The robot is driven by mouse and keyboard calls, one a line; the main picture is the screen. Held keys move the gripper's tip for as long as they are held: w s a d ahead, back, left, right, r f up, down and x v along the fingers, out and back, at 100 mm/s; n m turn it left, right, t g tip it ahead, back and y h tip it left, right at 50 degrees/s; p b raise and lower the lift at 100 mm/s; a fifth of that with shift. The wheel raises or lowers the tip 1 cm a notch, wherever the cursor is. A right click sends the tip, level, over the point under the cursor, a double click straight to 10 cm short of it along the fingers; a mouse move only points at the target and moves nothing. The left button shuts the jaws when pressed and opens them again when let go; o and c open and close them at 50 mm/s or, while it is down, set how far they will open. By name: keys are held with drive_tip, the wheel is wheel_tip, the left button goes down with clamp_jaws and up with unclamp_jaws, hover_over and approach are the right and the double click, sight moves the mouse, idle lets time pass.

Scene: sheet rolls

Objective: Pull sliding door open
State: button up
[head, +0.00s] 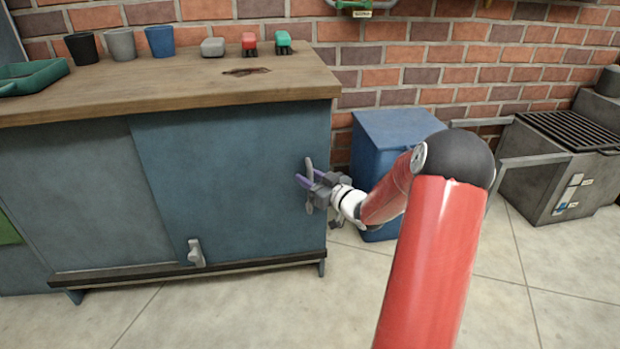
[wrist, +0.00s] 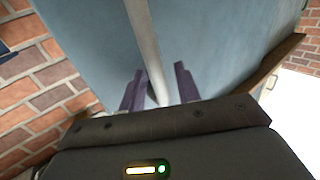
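The sliding door is a blue panel (head: 230,170) on the front of a wood-topped cabinet, beside a greyer left panel (head: 75,200). A grey vertical bar handle (head: 309,165) stands near the right edge of the blue panel. My gripper (head: 308,180) is at this handle, reaching in from the right. In the wrist view the handle (wrist: 144,40) runs down between the two purple fingers of my gripper (wrist: 158,92), with a gap visible on each side. The fingers are open. Their exact depth around the bar is hard to tell.
A dark rail (head: 130,277) runs under the panels, with a small grey knob (head: 195,252) above it. Cups, a green tray (head: 35,76) and small items stand on the wooden top (head: 180,85). A blue bin (head: 390,135) stands right of the cabinet. The floor in front is clear.

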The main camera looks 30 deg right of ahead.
clamp_jaws()
drive_tip(key=shift+a, duration=0.15)
